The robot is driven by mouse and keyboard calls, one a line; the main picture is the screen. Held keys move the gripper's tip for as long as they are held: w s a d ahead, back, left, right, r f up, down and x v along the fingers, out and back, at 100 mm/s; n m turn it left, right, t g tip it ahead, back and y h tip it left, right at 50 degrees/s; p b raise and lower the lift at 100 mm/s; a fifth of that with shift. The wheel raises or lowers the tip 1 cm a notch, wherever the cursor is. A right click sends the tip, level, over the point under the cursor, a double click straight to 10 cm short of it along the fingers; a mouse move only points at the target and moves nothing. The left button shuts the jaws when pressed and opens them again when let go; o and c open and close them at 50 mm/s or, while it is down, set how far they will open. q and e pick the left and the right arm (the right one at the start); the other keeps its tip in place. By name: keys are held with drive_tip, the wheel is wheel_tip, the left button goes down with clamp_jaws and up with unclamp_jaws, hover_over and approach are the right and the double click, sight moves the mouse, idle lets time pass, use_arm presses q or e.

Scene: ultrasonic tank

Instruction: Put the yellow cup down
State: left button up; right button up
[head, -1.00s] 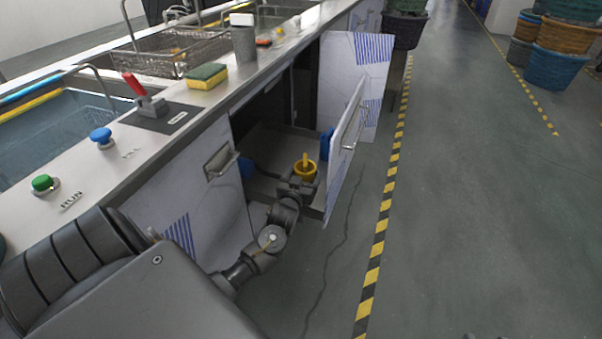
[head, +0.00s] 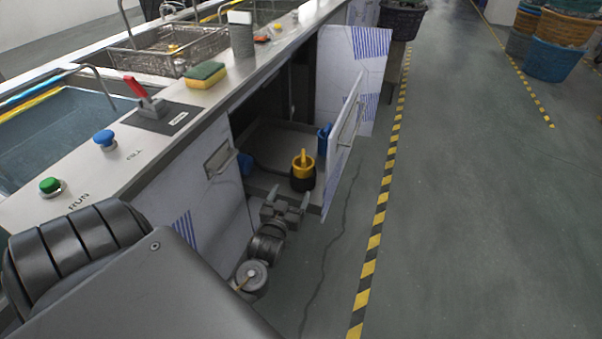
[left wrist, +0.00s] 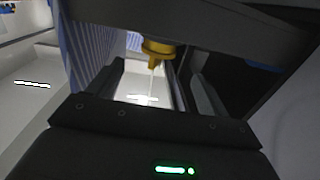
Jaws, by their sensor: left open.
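The yellow cup (head: 303,164) stands upright on the floor of the open cabinet under the counter. Something yellow sticks up from it, and its lower part looks dark. My left gripper (head: 288,196) is open and empty, just in front of the cup and apart from it, at the cabinet opening. In the left wrist view the cup (left wrist: 158,48) shows beyond the gap between the two open fingers (left wrist: 155,90). My right gripper is not in view.
An open cabinet door (head: 343,143) stands close to the right of my left gripper. Blue items (head: 323,139) (head: 245,163) sit at either side inside the cabinet. The cabinet front and handle (head: 217,160) are on the left.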

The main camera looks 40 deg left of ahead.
use_arm(q)
drive_tip(key=s+d+r+m+g+h, duration=0.2)
drive_tip(key=s+d+m+h, duration=0.2)
drive_tip(key=d, duration=0.8)
drive_tip(key=s+d+r+m+g+h, duration=0.2)
drive_tip(key=s+d+m+h, duration=0.3)
drive_tip(key=d, duration=0.8)
drive_tip(key=s+r+h, duration=0.1)
drive_tip(key=s+h, duration=0.1)
drive_tip(key=s, duration=0.2)
drive_tip(key=shift+s+d+r+h, duration=0.2)
drive_tip(key=shift+s+h, duration=0.1)
